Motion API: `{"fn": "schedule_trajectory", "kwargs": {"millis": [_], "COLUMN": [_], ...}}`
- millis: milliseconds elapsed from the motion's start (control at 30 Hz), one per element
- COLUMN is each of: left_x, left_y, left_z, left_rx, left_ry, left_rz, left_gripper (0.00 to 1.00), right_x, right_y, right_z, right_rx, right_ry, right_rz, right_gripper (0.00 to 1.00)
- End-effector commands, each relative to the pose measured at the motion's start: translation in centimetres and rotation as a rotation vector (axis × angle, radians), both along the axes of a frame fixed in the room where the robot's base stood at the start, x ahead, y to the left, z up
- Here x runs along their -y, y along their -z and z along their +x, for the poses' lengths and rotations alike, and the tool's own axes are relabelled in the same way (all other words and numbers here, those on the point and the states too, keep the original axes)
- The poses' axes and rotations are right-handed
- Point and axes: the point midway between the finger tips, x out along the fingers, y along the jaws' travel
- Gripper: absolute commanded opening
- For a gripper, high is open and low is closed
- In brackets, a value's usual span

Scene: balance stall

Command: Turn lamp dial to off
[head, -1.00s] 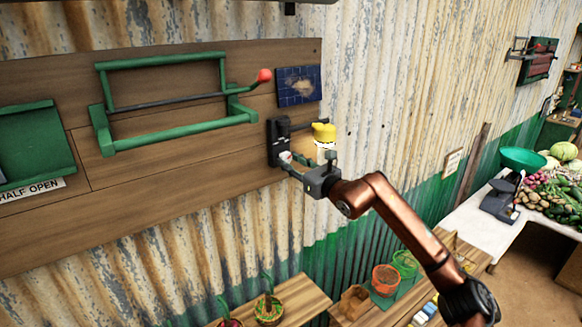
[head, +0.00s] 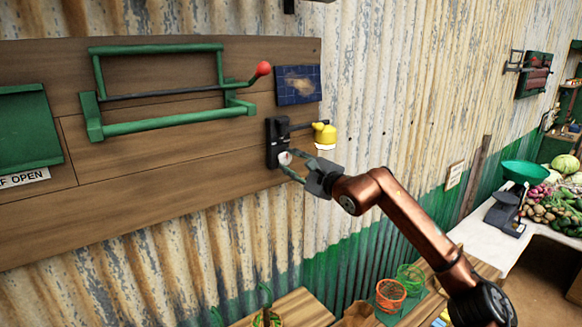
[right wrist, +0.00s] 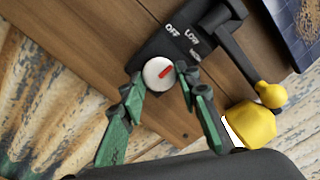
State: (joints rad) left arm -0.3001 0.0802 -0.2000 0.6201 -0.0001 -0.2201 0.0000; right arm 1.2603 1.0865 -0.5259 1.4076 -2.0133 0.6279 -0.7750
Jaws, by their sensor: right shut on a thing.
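A black lamp bracket (head: 277,135) is fixed at the right end of the wooden board, with a yellow lamp (head: 325,136) on its arm. A round white dial (right wrist: 157,76) with a red mark sits on the bracket's plate. The labels OFF and LOW and a partly hidden third label stand near it; the red mark points toward that third label. My right gripper (right wrist: 160,82) is shut on the dial, its green fingers on either side. In the head view the right gripper (head: 288,165) reaches the dial from the lower right. My left gripper is not in view.
A green frame with a red-knobbed lever (head: 262,69) and a blue panel (head: 298,85) are on the board (head: 180,160) near the lamp. A bench with an orange basket (head: 390,294) and a table with a scale (head: 507,206) and vegetables stand at the right.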

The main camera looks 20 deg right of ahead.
Motion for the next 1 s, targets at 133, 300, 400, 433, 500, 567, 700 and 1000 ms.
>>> {"fn": "schedule_trajectory", "kwargs": {"millis": [133,300,400,433,500,567,700,1000], "left_x": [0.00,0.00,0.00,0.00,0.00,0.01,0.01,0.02], "left_y": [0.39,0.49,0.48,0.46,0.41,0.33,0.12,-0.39], "left_z": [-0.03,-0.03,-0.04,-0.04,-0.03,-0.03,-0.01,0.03], "left_rx": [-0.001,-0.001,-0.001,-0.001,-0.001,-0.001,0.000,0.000], "left_ry": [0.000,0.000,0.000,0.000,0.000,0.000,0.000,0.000], "left_rz": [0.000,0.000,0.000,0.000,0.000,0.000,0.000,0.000], "left_gripper": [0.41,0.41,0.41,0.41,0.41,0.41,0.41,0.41], "right_x": [0.04,0.01,0.01,0.02,0.04,0.05,0.03,-0.01], "right_y": [0.04,-0.05,-0.03,-0.06,-0.09,-0.09,-0.16,-0.18], "right_z": [-0.01,-0.01,0.01,0.01,0.00,0.01,-0.01,0.00], "right_rx": [0.048,0.102,0.135,0.144,0.167,0.186,0.230,0.307], "right_ry": [0.000,0.000,0.000,0.000,0.000,0.001,-0.001,-0.001], "right_rz": [-0.132,-0.283,-0.373,-0.400,-0.462,-0.516,-0.638,-0.852], "right_gripper": [0.06,0.06,0.06,0.06,0.06,0.06,0.06,0.06]}}
